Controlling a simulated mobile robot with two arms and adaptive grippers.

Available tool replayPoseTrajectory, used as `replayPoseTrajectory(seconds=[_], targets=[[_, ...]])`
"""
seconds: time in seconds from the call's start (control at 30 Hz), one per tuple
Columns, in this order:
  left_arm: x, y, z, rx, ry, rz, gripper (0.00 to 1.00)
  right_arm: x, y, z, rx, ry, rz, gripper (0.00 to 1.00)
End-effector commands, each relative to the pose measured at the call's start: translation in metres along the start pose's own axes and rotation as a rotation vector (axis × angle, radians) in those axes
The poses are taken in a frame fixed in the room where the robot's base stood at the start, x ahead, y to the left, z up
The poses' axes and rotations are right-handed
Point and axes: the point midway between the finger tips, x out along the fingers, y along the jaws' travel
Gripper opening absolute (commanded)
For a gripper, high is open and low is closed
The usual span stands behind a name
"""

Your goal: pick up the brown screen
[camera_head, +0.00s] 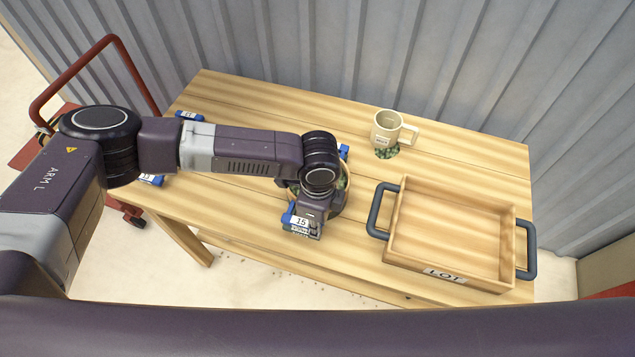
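A round brown-rimmed piece (346,184) with greenish bits inside lies on the wooden table, mostly hidden under my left arm's wrist. It may be the brown screen, but too little shows to be sure. My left gripper (313,212) points down over its near-left part. Its fingertips are hidden by the wrist, so I cannot tell whether it is open or shut, or whether it touches anything. A blue-ended holder with a label reading 15 (301,221) sits right by the gripper. My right gripper is not in view.
A wooden tray (455,276) marked LOT, with dark handles, stands at the table's right and looks empty. Blue-ended pieces (188,115) show at the left. A corrugated wall (330,50) rises behind the table.

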Motion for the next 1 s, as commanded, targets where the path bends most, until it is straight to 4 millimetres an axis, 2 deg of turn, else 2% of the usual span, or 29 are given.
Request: replayPoseTrajectory(seconds=[0.47, 0.63, 0.77, 0.87, 1.0], targets=[[-0.002, -0.001, 0.0, 0.0, 0.0, -0.003, 0.0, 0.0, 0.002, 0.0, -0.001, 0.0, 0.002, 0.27], [-0.011, -0.002, -0.001, 0.0, 0.002, -0.005, 0.0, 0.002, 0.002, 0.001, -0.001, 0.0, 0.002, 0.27], [-0.029, -0.002, 0.0, 0.0, 0.003, -0.005, 0.0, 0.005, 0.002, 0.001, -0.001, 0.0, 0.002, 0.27], [-0.05, -0.003, 0.0, 0.0, 0.003, -0.007, 0.0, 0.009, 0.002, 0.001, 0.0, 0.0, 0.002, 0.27], [-0.089, -0.002, 0.0, 0.002, 0.002, -0.009, 0.0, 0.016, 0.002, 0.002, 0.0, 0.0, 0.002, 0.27]])
